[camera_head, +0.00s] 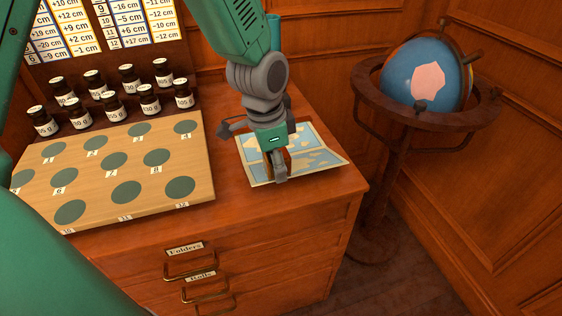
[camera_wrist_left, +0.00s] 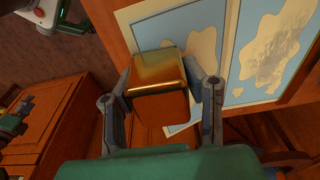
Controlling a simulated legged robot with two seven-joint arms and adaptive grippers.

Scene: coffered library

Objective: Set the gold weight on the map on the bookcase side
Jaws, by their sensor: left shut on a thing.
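A gold weight (camera_wrist_left: 158,92), a shiny block with rounded edges, sits between the two fingers of my left gripper (camera_wrist_left: 160,84) in the left wrist view. The left gripper (camera_head: 275,170) is shut on it. In the head view the gripper points down over the left part of the map, and the weight is mostly hidden behind the fingers. The map (camera_head: 315,161), pale blue and cream with fold lines, lies on the cabinet top; it also shows in the left wrist view (camera_wrist_left: 243,62). I cannot tell whether the weight touches the map. My right gripper is not in view.
Left of the map, a wooden board (camera_head: 128,201) with numbered green discs lies on the cabinet (camera_head: 235,210). Several dark labelled jars (camera_head: 113,107) stand behind it, below a chart (camera_head: 110,22). A globe (camera_head: 425,75) on a wooden stand is at the right. Labelled drawers face front.

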